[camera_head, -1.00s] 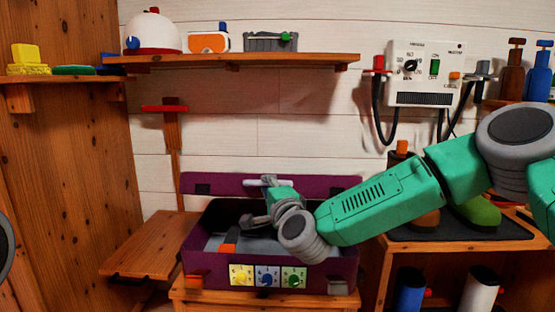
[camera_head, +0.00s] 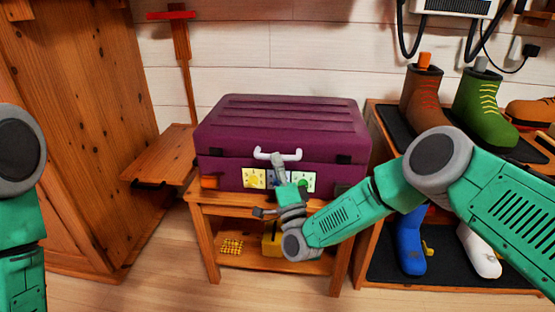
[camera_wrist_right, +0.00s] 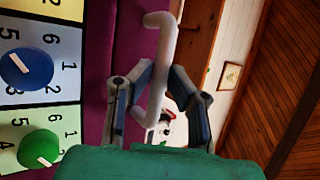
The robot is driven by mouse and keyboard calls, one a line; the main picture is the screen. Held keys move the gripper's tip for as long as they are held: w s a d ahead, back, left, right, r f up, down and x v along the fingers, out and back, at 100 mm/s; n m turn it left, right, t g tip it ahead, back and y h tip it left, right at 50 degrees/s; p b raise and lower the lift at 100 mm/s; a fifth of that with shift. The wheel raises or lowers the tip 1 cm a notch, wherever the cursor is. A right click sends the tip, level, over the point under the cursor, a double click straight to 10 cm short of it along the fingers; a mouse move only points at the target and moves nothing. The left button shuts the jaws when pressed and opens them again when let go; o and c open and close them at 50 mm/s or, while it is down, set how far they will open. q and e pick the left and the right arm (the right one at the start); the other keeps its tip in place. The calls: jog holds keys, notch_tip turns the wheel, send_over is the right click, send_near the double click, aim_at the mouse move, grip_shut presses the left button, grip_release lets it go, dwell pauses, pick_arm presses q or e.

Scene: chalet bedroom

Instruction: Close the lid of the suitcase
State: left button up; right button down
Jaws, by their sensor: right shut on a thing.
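The purple suitcase (camera_head: 280,127) stands on a small wooden table in the head view. Its lid is down over the base, with a seam along the front; I cannot tell whether a thin gap is left. The white handle (camera_head: 263,154) sits on the lid's front edge. My right gripper (camera_head: 279,160) is at the handle, in front of the suitcase. In the right wrist view the gripper (camera_wrist_right: 158,85) has its fingers shut around the white handle (camera_wrist_right: 160,50). My left arm shows at the left edge, but its gripper is out of view.
Yellow, blue and green dials (camera_head: 254,179) are on the suitcase front, partly behind my right gripper. The wooden table (camera_head: 203,217) has a lower shelf with yellow items. A boot rack (camera_head: 377,130) stands close on the right, a wooden bench (camera_head: 165,155) on the left.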

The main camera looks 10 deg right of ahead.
jog(key=shift+s+a+f, duration=0.2)
jog(key=shift+f, duration=0.25)
jog(key=shift+s+a+f, duration=0.15)
jog(key=shift+f, duration=0.25)
jog(key=c, duration=1.8)
grip_release()
jog(key=shift+g, duration=0.3)
jog(key=shift+w+r, duration=0.25)
jog(key=shift+d, duration=0.1)
jog(key=v, duration=1.2)
jog(key=shift+f, duration=0.25)
